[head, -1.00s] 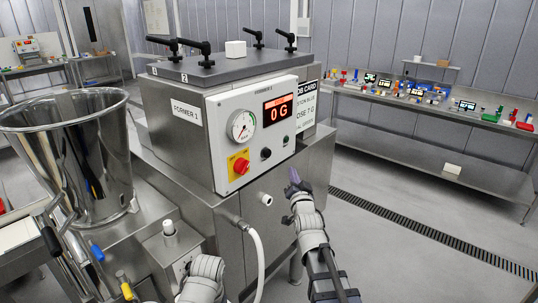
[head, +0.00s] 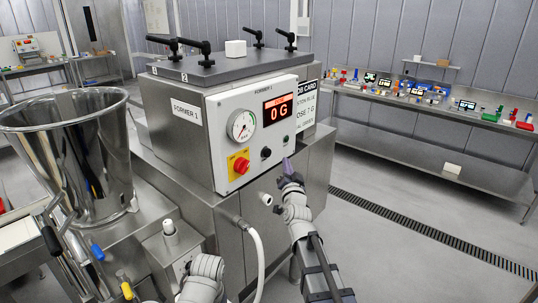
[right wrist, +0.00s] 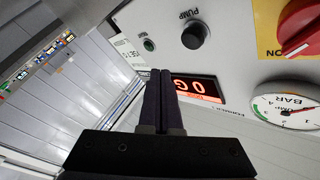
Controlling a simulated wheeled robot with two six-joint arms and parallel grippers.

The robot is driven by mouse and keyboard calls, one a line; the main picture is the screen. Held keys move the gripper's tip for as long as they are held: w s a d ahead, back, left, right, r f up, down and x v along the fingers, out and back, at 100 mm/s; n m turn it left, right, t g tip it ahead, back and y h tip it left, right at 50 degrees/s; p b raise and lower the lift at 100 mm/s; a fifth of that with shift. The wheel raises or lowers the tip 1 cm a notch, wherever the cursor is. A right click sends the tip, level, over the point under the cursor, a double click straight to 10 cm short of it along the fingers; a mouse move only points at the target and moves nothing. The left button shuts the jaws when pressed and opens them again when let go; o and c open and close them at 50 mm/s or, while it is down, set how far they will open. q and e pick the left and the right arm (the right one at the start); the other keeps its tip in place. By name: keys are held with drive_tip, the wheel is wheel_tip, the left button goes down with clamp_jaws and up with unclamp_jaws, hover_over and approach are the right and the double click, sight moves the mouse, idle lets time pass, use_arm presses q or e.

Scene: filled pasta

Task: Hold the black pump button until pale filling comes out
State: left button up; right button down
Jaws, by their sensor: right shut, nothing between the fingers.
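The black pump button (head: 266,153) sits low on the white control panel (head: 222,128) of the former. In the right wrist view the button (right wrist: 195,33) shows under the upside-down word PUMP, unpressed by anything. My right gripper (head: 287,165) is shut and empty, just right of and below the panel's lower right part, apart from the button. Its closed fingers (right wrist: 164,90) show in the right wrist view. The red display (head: 278,108) reads 0 G. No pale filling is visible. My left gripper is not clearly in view; only part of my left arm shows at the bottom.
A red knob on a yellow plate (head: 239,164) and a pressure gauge (head: 242,126) share the panel. A steel hopper (head: 85,150) stands left. A white hose (head: 256,262) hangs below the panel.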

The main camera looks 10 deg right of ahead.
sight(268, 153)
drive_tip(key=shift+w+a, duration=0.7)
drive_tip(key=shift+w, duration=0.2)
drive_tip(key=shift+w+a, duration=0.65)
drive_tip(key=shift+w, duration=0.2)
drive_tip(key=shift+w+a, duration=0.1)
drive_tip(key=shift+w, duration=0.05)
idle(0.8)
drive_tip(key=shift+w+a, duration=0.2)
drive_tip(key=shift+w+a, duration=0.25)
drive_tip(key=shift+w, duration=0.05)
idle(4.8)
